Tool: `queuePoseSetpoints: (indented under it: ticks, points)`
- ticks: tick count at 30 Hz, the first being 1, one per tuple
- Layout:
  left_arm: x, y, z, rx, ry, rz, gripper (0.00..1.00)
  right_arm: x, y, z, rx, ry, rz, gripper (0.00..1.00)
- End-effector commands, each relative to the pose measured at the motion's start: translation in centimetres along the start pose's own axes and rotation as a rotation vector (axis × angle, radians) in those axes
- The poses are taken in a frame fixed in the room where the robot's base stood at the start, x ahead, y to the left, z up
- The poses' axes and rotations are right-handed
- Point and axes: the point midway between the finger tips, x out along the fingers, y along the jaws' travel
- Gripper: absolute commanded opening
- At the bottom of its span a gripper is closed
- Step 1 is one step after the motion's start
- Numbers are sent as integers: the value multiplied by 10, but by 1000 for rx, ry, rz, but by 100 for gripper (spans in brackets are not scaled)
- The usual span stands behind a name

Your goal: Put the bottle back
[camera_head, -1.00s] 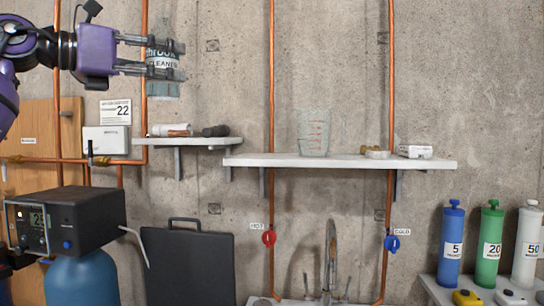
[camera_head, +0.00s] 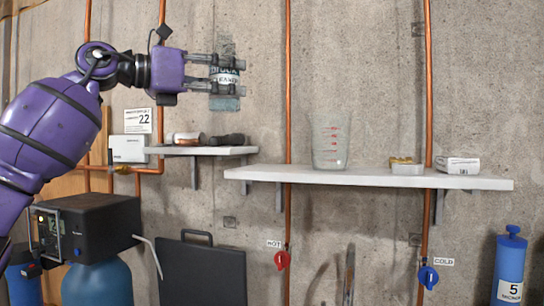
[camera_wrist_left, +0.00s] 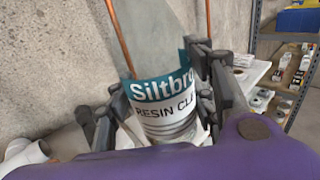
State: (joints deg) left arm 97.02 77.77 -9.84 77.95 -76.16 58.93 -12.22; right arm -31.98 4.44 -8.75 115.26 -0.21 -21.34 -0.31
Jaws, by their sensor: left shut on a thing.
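The bottle (camera_head: 226,101) is clear grey with a teal and white label reading resin cleaner. It stands about upright, high in front of the concrete wall in the head view. My left gripper (camera_head: 239,74) comes in from the left and is shut on the bottle, one finger above the other in the picture. In the left wrist view the bottle (camera_wrist_left: 160,85) sits between the two dark fingers, its lower end partly hidden by my wrist. My right gripper is not in view.
A small shelf (camera_head: 230,151) with several items hangs below the bottle. Bare shelf shows left of the beaker. Copper pipes (camera_head: 288,80) run up the wall.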

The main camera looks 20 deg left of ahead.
Motion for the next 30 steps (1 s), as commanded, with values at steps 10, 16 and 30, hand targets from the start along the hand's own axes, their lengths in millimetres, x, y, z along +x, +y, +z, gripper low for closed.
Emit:
queuePoseSetpoints:
  ticks: [10, 16, 30]
  points:
    - [78, 17, -34, -2, -1, -4, 16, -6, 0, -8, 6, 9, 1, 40]
    - [105, 25, -71, -2, 0, -1, 16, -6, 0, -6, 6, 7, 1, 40]
    - [124, 30, -117, 0, 1, 0, 16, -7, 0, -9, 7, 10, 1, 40]
